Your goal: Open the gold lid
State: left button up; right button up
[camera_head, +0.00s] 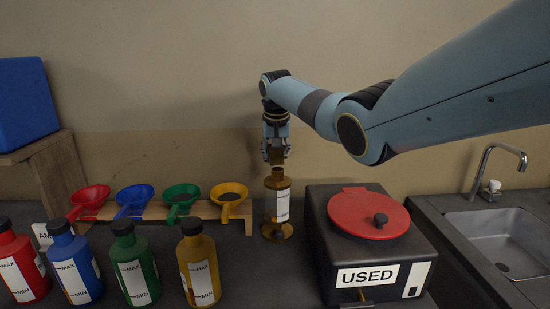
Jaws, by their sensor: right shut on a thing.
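A gold-brown bottle (271,204) with a white label stands upright in the middle of the counter, on a round gold-brown base (277,232). My right gripper (276,154) is directly above its neck, pointing down. It is shut on a small gold-brown piece, which looks like the gold lid (278,157). The fingers partly hide this piece, and I cannot tell whether it still touches the neck. My left gripper is not in view.
A black box (322,235) marked USED, with a red lid (367,213), stands close to the right. Red, blue, green and gold bottles (198,265) with black caps stand front left. Coloured funnels (182,198) sit on a wooden rack behind them. A sink (510,240) is far right.

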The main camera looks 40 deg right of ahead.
jog(key=shift+w+d+f, duration=0.1)
jog(key=shift+d+f, duration=0.1)
jog(key=shift+f, duration=0.25)
grip_shut()
jog(key=shift+f, duration=0.2)
jog(key=o, duration=1.3)
grip_release()
jog(key=shift+c, duration=0.2)
jog(key=shift+r, duration=0.15)
notch_tip(320, 180, up, 7)
jog(key=p, duration=0.7)
jog(key=shift+r+p, duration=0.6)
jog(key=shift+r, duration=0.3)
